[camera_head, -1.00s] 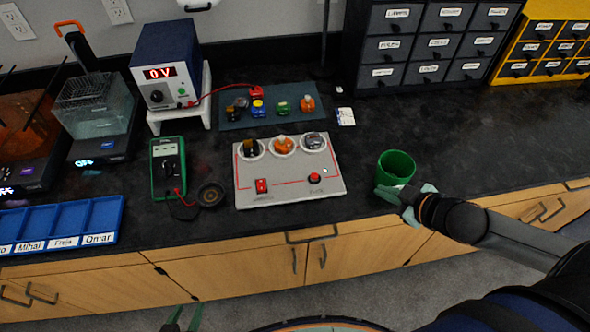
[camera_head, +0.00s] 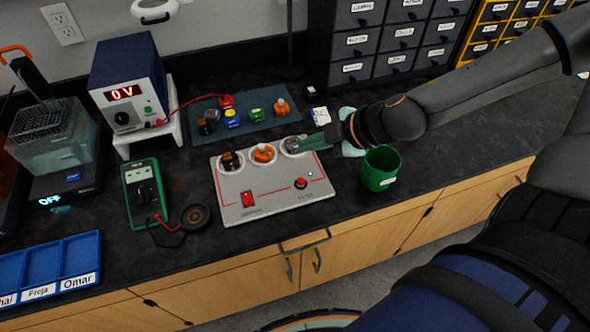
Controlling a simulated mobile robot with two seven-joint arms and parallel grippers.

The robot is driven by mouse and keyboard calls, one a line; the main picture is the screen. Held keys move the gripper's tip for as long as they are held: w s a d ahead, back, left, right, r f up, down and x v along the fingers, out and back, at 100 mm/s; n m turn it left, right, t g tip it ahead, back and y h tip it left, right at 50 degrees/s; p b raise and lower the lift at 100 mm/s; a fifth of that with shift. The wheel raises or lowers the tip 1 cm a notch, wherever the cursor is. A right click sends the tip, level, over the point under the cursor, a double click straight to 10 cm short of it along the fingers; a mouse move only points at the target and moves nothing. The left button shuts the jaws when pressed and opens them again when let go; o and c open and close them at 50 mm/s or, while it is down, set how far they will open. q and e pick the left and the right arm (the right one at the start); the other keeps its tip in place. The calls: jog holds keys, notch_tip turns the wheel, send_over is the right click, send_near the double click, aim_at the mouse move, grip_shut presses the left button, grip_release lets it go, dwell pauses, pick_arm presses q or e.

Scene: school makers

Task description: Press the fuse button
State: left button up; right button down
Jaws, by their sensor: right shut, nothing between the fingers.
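A grey control panel (camera_head: 275,205) lies on the dark worktop, with three round sockets along its back edge. Its round red button (camera_head: 301,183) sits at the front right, above a small label that is too blurred to read surely. A red rocker switch (camera_head: 248,199) sits at the front left of the panel. My right gripper (camera_head: 308,142) is shut and empty, its green fingers pointing left over the panel's back right corner. The fingertips are by the right-hand socket (camera_head: 291,147), behind the red button and apart from it. My left gripper is out of view.
A green cup (camera_head: 380,168) stands right of the panel, close to my right gripper. A green multimeter (camera_head: 143,194) and a round black coil (camera_head: 195,217) lie to the left. A power supply (camera_head: 128,92) reads 0 V. A mat (camera_head: 255,127) with coloured parts lies behind.

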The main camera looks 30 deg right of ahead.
jog(key=shift+a, duration=0.15)
jog(key=b, duration=0.5)
send_over(301, 181)
jog(key=d, duration=0.1)
jog(key=f, duration=0.5)
jog(key=shift+s+f, duration=0.4)
jog(key=shift+f+b, duration=0.9)
jog(key=shift+b, duration=0.15)
jog(key=shift+f+b, duration=0.45)
jog(key=shift+f, duration=0.05)
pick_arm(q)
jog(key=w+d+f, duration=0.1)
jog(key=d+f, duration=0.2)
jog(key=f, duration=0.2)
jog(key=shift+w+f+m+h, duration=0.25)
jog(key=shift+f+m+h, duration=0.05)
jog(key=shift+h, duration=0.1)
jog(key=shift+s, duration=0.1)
